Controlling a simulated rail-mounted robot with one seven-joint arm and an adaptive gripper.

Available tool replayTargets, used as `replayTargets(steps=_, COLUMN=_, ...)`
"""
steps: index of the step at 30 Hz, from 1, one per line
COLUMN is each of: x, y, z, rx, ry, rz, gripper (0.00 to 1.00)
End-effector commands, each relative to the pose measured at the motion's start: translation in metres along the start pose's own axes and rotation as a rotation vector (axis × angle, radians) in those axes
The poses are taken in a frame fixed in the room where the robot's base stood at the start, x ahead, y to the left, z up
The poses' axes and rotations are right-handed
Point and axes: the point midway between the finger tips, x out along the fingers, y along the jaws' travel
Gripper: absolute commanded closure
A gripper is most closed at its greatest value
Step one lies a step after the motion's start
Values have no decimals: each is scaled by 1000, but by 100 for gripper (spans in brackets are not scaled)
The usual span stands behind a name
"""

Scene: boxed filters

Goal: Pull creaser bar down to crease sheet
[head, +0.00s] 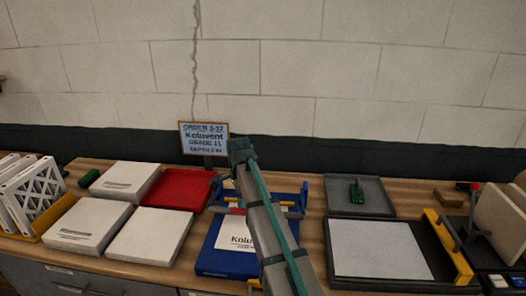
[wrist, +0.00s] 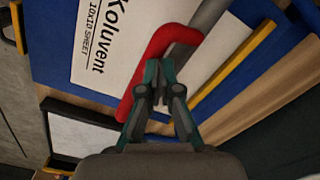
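The creaser (head: 213,258) is a blue board standing on the bench, partly behind my arm in the head view. A white sheet printed "Koluvent" (head: 233,236) lies on it. The creaser's grey bar (wrist: 207,16) crosses above the sheet, with a red bent handle (wrist: 148,62). The red handle also shows just left of my arm in the head view (head: 237,211). My gripper (wrist: 158,72) is at the red handle in the wrist view, fingertips close together and overlapping it. Whether any of the handle is between them is unclear. The head view hides my fingertips.
White boxes (head: 125,180) and a red tray (head: 180,187) stand to the left. An order sign (head: 204,138) stands behind.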

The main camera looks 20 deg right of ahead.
Motion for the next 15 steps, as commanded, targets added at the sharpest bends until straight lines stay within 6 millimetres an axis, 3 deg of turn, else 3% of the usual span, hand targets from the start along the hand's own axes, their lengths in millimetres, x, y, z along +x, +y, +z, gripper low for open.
replayTargets(steps=15, x=7, y=-1, z=0, rx=0, ry=1, rz=-1, gripper=100)
